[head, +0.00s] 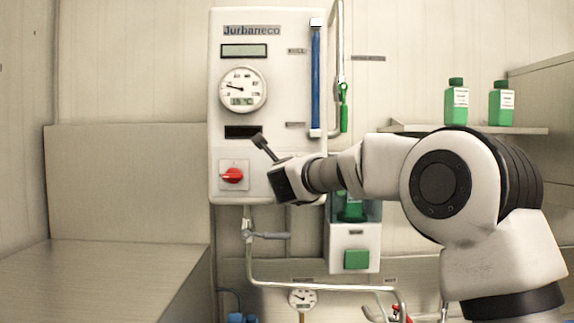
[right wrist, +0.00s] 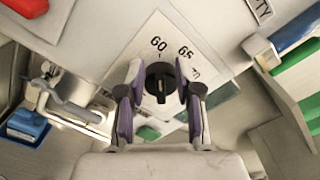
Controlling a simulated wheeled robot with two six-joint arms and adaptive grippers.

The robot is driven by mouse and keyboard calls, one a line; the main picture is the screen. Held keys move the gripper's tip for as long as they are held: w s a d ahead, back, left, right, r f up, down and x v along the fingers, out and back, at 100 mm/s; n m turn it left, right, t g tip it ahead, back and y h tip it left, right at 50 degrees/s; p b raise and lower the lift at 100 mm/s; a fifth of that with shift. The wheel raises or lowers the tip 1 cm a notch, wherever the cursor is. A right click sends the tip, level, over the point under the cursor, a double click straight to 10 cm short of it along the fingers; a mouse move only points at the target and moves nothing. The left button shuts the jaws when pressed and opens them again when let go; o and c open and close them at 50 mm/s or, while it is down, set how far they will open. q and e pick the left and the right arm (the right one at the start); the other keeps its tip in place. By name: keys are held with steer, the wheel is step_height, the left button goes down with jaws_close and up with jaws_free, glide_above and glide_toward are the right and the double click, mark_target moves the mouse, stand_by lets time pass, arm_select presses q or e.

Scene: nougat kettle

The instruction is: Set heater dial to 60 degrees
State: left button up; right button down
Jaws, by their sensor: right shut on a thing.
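The heater dial is a black round knob (right wrist: 160,83) on a white scale plate (right wrist: 150,38) in the right wrist view. The plate shows 60 above the knob, 65 to its right, and a further mark partly covered. My right gripper (right wrist: 159,92) has its fingers on both sides of the knob and is shut on it. I cannot tell exactly which mark the knob points to. In the head view my right gripper (head: 268,160) is at the lower right of the white heater panel (head: 285,85) and hides the dial. My left gripper is in neither view.
A red rotary switch (head: 232,175) sits left of my right gripper on the panel, below a round gauge (head: 242,88). A pipe valve (head: 265,236) is below the panel. Green bottles (head: 456,103) stand on a shelf at right. A bare bench (head: 110,260) is at left.

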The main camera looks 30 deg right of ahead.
steer(key=shift+w+d+f, duration=0.1)
steer(key=shift+f, duration=0.4)
steer(key=c, duration=0.9)
jaws_free()
steer(key=shift+o, duration=1.2)
steer(key=shift+d, duration=0.35)
steer(key=shift+w+d+f, duration=0.15)
steer(key=shift+w+d, duration=0.15)
steer(key=shift+d, duration=0.15)
steer(key=shift+s+a, duration=0.1)
steer(key=shift+a, duration=0.05)
steer(key=v, duration=0.7)
steer(key=shift+c, duration=0.2)
